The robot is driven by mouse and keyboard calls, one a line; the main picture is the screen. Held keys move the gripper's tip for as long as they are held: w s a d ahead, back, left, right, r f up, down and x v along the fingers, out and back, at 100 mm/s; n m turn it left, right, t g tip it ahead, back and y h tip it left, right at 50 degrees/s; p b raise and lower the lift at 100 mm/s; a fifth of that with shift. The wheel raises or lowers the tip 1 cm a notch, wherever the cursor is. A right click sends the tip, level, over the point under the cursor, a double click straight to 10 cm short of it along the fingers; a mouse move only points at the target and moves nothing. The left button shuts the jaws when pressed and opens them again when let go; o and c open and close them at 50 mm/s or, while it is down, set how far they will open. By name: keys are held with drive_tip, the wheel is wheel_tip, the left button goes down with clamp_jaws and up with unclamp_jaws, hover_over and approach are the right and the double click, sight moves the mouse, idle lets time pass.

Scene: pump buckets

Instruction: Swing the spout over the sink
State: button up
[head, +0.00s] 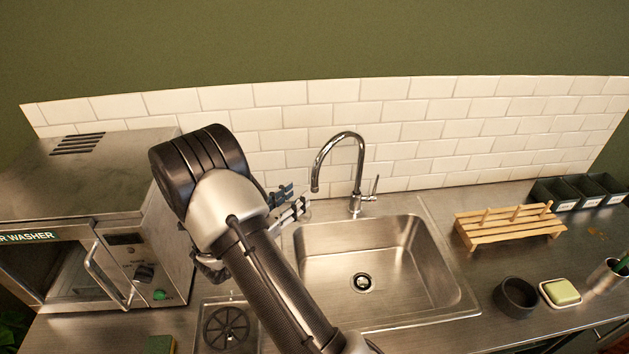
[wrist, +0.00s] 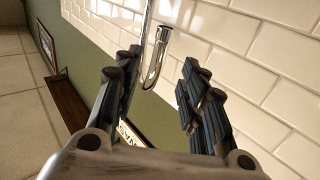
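The chrome gooseneck spout (head: 338,136) rises from the tap base (head: 355,207) behind the sink and arches to the left in the head view. Its downturned tip (head: 314,187) shows in front of the tiles, near the basin's back left corner. The steel sink (head: 395,270) has an empty basin with a drain. My gripper (head: 298,203) is just left of the spout tip, with its fingers pointing toward it. In the wrist view my gripper (wrist: 160,85) is open, and the curved spout (wrist: 155,67) shows in the gap between the fingers. I cannot tell whether they touch.
A tap lever (head: 374,188) is right of the spout. A washer machine (head: 90,220) stands left. A wooden rack (head: 508,228), black bowl (head: 516,294), soap dish (head: 560,293) and dark bins (head: 580,192) are right. The tiled wall (head: 430,115) is close behind.

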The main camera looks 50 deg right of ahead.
sight(312, 182)
drive_tip(key=d, duration=0.9)
drive_tip(key=shift+w+d, duration=0.1)
drive_tip(key=shift+w, duration=0.25)
drive_tip(key=shift+c, duration=0.3)
clamp_jaws()
